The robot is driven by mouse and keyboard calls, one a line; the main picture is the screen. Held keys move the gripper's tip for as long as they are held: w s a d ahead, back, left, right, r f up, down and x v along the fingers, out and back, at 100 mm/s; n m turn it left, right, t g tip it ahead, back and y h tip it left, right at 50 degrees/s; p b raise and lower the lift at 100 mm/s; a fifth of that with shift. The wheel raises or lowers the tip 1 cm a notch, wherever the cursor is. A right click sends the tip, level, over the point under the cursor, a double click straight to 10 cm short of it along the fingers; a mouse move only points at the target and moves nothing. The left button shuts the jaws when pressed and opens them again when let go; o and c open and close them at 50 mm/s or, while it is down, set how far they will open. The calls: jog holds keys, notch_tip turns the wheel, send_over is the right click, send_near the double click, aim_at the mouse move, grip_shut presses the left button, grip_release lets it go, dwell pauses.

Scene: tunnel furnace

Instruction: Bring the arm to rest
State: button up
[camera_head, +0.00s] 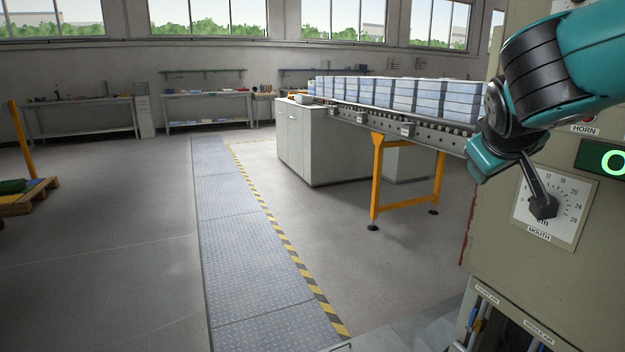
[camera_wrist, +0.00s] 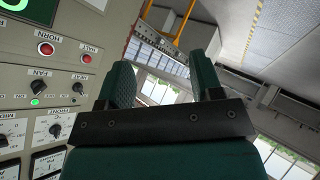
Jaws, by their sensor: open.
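My teal and black arm reaches in from the upper right in the head view. My gripper (camera_head: 487,150) is in front of the grey control panel (camera_head: 490,225), above and left of the dial marked MOUTH (camera_head: 565,212). In the wrist view my gripper (camera_wrist: 165,75) shows two dark green fingers set well apart, with nothing held between them. The panel (camera_wrist: 20,80) is to their left, apart from the fingers. In the head view the arm hides part of the panel and the near end of the conveyor.
A roller conveyor (camera_head: 435,128) on orange legs carries stacked blue-grey blocks (camera_head: 400,93). Grey cabinets (camera_head: 310,145) stand beneath it. HORN and HALT buttons (camera_wrist: 46,48) and several dials sit on the panel. Floor is open around the metal walkway (camera_head: 240,230). A pallet (camera_head: 25,195) lies far left.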

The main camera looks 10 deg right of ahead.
jog(key=s+a+f+n+g+y, duration=0.2)
jog(key=s+a+f+y, duration=0.25)
jog(key=a, duration=0.35)
jog(key=s+a+f+n+g+y, duration=0.1)
jog(key=s+a+f+n+y, duration=0.15)
jog(key=a+f, duration=0.35)
jog(key=s+a+f+n+g+y, duration=0.15)
jog(key=s+a+g+y, duration=0.3)
jog(key=s+a, duration=0.75)
notch_tip(320, 180, up, 14)
jog(key=s+d+p, duration=0.1)
jog(key=d+p, duration=0.1)
jog(key=p, duration=1.2)
jog(key=shift+s+r+n+g+h, duration=0.15)
jog(key=shift+s+n+g+h, duration=0.1)
jog(key=shift+n+g+h, duration=0.1)
jog(key=shift+d, duration=0.1)
